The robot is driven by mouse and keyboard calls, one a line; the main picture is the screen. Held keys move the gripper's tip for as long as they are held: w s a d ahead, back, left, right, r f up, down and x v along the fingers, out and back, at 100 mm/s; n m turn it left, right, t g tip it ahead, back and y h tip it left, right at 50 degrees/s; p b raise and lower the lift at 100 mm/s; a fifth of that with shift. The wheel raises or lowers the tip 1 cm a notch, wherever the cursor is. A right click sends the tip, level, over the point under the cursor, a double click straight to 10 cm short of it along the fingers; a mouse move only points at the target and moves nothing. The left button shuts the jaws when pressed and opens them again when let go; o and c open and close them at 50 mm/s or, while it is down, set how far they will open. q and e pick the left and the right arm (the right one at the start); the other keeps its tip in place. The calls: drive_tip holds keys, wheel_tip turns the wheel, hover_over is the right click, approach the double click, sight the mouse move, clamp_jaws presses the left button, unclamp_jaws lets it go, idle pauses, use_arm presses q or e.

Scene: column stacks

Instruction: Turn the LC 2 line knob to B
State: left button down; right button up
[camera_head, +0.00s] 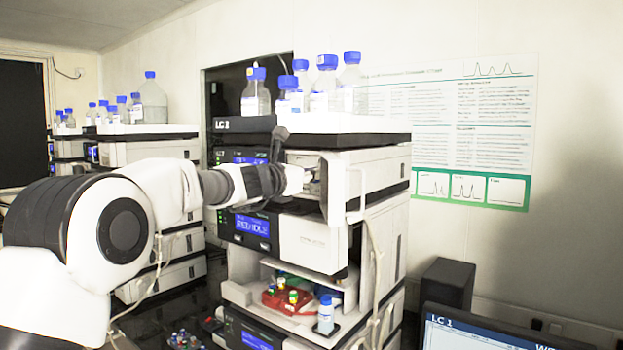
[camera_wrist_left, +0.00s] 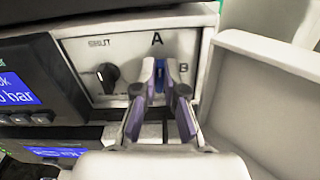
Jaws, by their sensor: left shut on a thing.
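In the left wrist view a pale panel (camera_wrist_left: 127,53) carries the letters A at its top and B to the right. The line knob (camera_wrist_left: 159,71), a small blue piece, sits below the A. My left gripper (camera_wrist_left: 160,75) is shut on it, with a fingertip on each side. The visible part of the knob stands roughly upright, towards A; the rest is hidden by the fingers. In the head view my left gripper (camera_head: 312,185) reaches into the open front of the tall instrument stack, whose top label (camera_head: 222,124) reads LC with a blurred number. My right gripper is not in view.
A black knob (camera_wrist_left: 106,76) marked SHUT is left of the line knob. An open white door (camera_wrist_left: 262,85) stands close on the right. Blue-capped bottles (camera_head: 327,85) top the stack; a red rack (camera_head: 287,300) with vials sits below. A monitor (camera_head: 490,332) is at lower right.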

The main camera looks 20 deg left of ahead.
use_arm(q)
drive_tip(key=m+b, duration=0.2)
drive_tip(key=m, duration=0.1)
drive_tip(key=shift+d+f+b, duration=0.1)
drive_tip(key=shift+f+b, duration=0.2)
drive_tip(key=shift+b, duration=0.1)
drive_tip(key=m+b, duration=0.2)
drive_tip(key=m, duration=0.2)
drive_tip(key=m+b, duration=0.3)
drive_tip(key=m, duration=0.2)
drive_tip(key=m+b, duration=0.2)
drive_tip(key=m, duration=0.2)
drive_tip(key=shift+s+d+f+m, duration=0.1)
drive_tip(key=shift+d+f+m, duration=0.15)
drive_tip(key=shift+m, duration=0.05)
drive_tip(key=shift+b, duration=0.3)
drive_tip(key=c, duration=1.5)
unclamp_jaws()
drive_tip(key=shift+c, duration=0.2)
drive_tip(key=shift+r, duration=0.1)
